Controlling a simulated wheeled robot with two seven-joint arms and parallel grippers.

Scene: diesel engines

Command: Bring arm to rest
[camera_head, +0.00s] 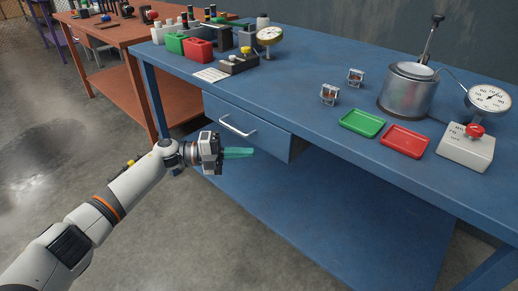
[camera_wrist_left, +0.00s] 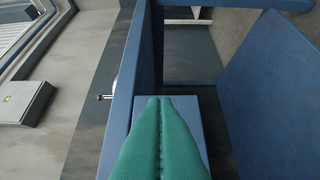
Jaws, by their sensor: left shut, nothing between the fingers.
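My left arm comes in from the left in the head view. Its gripper (camera_head: 240,153) has green fingers and is shut with nothing between them. It is in front of the blue workbench, below the tabletop's front edge and close to the drawer (camera_head: 250,134). In the left wrist view the green fingertips (camera_wrist_left: 160,100) lie together, with blue bench panels beyond them. My right arm and gripper are not in view.
The blue workbench (camera_head: 290,85) carries a green tray (camera_head: 362,123), a red tray (camera_head: 404,141), a metal cylinder device (camera_head: 408,92) and a dial gauge (camera_head: 489,98). The drawer has a protruding handle (camera_head: 237,127). An orange bench (camera_head: 110,35) stands behind left. Open floor (camera_head: 60,145) lies left.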

